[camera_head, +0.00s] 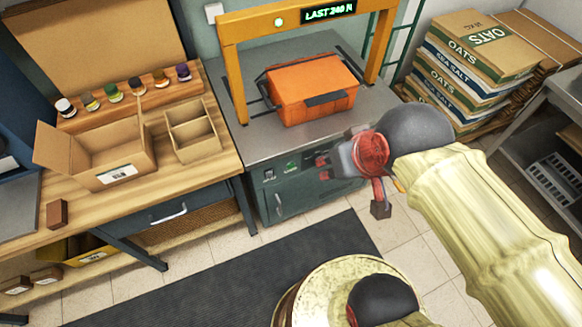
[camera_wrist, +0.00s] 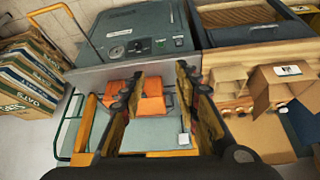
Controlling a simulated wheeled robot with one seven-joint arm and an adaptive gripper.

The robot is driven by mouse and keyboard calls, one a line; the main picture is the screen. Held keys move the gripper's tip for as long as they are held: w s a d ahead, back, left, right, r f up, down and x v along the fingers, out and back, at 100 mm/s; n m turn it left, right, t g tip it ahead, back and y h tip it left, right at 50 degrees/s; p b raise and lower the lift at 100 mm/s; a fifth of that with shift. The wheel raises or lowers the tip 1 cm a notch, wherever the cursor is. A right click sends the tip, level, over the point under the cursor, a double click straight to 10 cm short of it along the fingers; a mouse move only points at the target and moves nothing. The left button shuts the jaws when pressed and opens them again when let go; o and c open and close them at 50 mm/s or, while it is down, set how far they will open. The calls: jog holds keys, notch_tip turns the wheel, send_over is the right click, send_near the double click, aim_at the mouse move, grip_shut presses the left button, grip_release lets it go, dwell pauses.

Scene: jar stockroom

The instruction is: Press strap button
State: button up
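The strapping machine (camera_head: 330,185) is a dark green cabinet with a grey top and a yellow arch (camera_head: 236,62). An orange case (camera_head: 310,88) lies on its top under the arch. A green-lit button (camera_head: 291,165) sits on the front panel, beside a dark switch or socket (camera_head: 268,174). In the wrist view the green button (camera_wrist: 160,41) is on the panel near a round gauge (camera_wrist: 115,53). My gripper (camera_head: 350,182) is in front of the panel's right part, apart from the button. In the wrist view its fingers (camera_wrist: 160,70) are spread with nothing between them.
The arch display (camera_head: 329,11) reads "LAST 240 N", with a green lamp (camera_head: 279,22) beside it. A wooden bench (camera_head: 200,190) with open cartons and several small jars stands left. Stacked oats and salt boxes (camera_head: 470,60) are at right. A dark mat (camera_head: 220,280) covers the floor.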

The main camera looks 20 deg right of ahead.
jog(key=shift+c, duration=1.3)
